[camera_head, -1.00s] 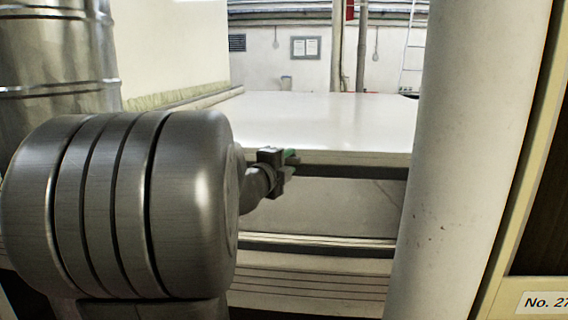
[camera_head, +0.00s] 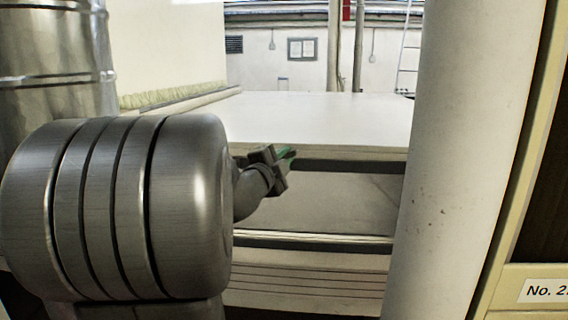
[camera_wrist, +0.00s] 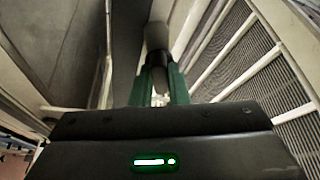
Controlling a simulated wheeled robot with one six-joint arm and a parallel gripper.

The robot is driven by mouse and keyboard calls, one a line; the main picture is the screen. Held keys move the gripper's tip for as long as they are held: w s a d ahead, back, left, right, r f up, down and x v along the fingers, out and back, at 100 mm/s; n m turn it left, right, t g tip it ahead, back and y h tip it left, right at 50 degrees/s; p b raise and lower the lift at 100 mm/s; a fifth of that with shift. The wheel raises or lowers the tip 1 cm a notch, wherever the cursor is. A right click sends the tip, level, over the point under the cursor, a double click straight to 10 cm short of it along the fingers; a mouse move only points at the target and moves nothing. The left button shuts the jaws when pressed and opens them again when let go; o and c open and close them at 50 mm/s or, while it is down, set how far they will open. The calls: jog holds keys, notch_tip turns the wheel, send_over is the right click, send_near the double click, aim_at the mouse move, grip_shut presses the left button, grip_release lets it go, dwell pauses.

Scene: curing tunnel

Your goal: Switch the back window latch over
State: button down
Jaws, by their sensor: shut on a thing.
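My gripper (camera_head: 288,154) is near the edge of the pale tunnel top in the head view, its green fingers small and partly hidden by its dark body. In the wrist view my gripper (camera_wrist: 159,72) has its two green fingers closed around the dark lower part of a handle with a rounded grey end, which I take to be the window latch (camera_wrist: 157,38). The latch cannot be made out in the head view. Which way it is switched I cannot tell.
A thick pale pillar (camera_head: 468,150) stands close on the right, beside a cabinet with a number label (camera_head: 545,290). A shiny metal duct (camera_head: 55,60) is at the left. Pale bars and a ribbed grille (camera_wrist: 255,75) lie right of the fingers in the wrist view.

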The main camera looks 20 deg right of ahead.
jog(key=n+t+y+b, duration=0.1)
jog(key=n+t+b, duration=0.1)
jog(key=n+b, duration=0.2)
jog(key=n+t+y+b, duration=0.2)
jog(key=n+b, duration=0.3)
jog(key=n, duration=0.3)
jog(key=f+n+t+y+b, duration=0.1)
jog(key=n+t+b, duration=0.2)
jog(key=n, duration=0.3)
jog(key=shift+s+d+b, duration=0.15)
jog(key=shift+d+b, duration=0.1)
jog(key=shift+b, duration=0.65)
jog(key=shift+r+n+y, duration=0.15)
jog(key=shift+n+y, duration=0.25)
jog(key=c, duration=1.4)
grip_release()
jog(key=shift+r, duration=0.1)
jog(key=b+v, duration=0.1)
jog(key=v, duration=1.2)
jog(key=shift+s+a+f, duration=0.2)
jog(key=shift+s+f, duration=0.05)
jog(key=shift+f, duration=0.05)
